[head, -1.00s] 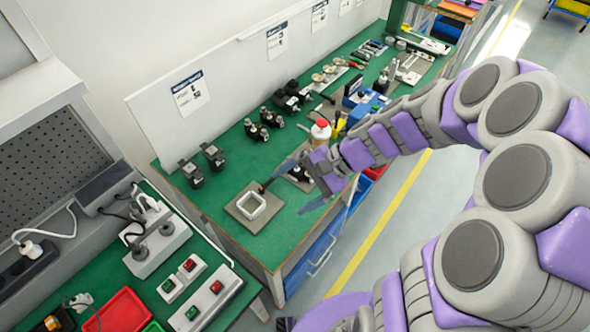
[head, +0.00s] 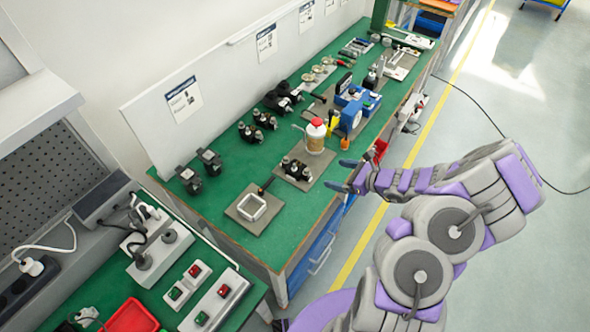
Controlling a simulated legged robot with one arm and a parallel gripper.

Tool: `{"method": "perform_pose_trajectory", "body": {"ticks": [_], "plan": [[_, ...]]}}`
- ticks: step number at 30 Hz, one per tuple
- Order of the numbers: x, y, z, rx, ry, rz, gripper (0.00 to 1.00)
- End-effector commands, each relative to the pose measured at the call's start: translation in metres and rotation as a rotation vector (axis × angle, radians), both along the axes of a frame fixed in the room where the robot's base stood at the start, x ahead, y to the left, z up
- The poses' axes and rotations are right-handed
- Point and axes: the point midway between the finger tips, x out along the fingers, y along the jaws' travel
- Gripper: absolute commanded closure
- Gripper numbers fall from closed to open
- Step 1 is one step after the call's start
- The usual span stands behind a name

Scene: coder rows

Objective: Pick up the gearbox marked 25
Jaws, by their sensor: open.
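Several dark gearbox-like units stand on the green workbench (head: 222,220). Two single dark units (head: 190,180) and (head: 209,161) stand at the near back edge. A dark cluster (head: 257,131) and larger black units (head: 283,98) stand farther along the back. Another dark unit (head: 297,169) sits on a grey plate near the front edge. I cannot read any number, so I cannot tell which is marked 25. My gripper (head: 341,174) is open and empty at the bench's front edge, to the right of the unit on the plate. Its fingers point left.
A white square tray (head: 252,207) lies on a grey plate. A red-capped bottle (head: 316,136) and a blue device (head: 354,108) stand near the front edge. Red and green button boxes (head: 196,272) are on the nearer bench. The floor at right is open.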

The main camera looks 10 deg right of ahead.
Motion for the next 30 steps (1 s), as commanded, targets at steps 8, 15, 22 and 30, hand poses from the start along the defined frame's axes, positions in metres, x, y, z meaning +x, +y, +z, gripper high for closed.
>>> {"method": "perform_pose_trajectory", "body": {"ticks": [8,15,22,30], "plan": [[0.008,0.003,-0.018,0.009,0.023,-0.03,0.06],[0.035,0.029,-0.037,0.007,0.021,-0.027,0.06],[0.06,0.056,-0.054,0.009,0.022,-0.027,0.06],[0.076,0.07,-0.062,0.008,0.02,-0.031,0.06]]}}
